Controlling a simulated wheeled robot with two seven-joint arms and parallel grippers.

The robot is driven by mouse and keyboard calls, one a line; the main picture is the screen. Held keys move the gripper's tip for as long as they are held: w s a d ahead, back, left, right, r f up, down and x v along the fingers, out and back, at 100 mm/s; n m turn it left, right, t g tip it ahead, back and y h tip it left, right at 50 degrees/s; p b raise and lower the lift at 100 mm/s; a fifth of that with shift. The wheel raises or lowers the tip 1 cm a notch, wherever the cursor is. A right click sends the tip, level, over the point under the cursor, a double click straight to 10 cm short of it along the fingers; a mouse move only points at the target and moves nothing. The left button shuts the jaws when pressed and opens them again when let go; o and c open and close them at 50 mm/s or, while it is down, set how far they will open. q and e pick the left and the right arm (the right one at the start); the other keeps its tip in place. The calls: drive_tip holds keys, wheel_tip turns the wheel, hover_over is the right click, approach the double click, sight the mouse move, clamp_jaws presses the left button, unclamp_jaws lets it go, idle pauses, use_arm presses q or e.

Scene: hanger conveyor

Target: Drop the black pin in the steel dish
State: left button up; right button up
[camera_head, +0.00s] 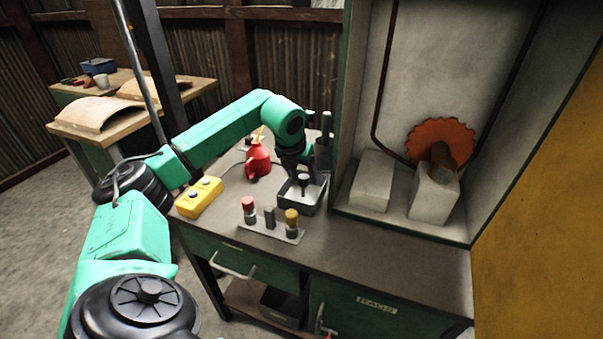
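The steel dish (311,209) is a grey square tray on the bench, behind the pin rack. My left gripper (299,172) is dark and points down over the dish's back part. A small black pin (304,185) shows just below the fingertips, within the dish's outline. I cannot tell whether the fingers hold it or whether it touches the dish floor. The rack (284,236) holds a red-topped pin (248,207) and a yellow-topped pin (291,217), with a plain dark grey post (269,217) between them. My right gripper is out of view.
A yellow button box (199,197) and a red oil can (258,161) stand left of the dish. A green-edged cabinet with an orange toothed wheel (440,142) and pale blocks (372,180) closes in the right side. The bench front right of the rack is clear.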

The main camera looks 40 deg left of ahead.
use_arm(q)
drive_tip(key=v, duration=1.4)
drive_tip(key=shift+r+p, duration=0.3)
drive_tip(key=shift+s+f, duration=0.1)
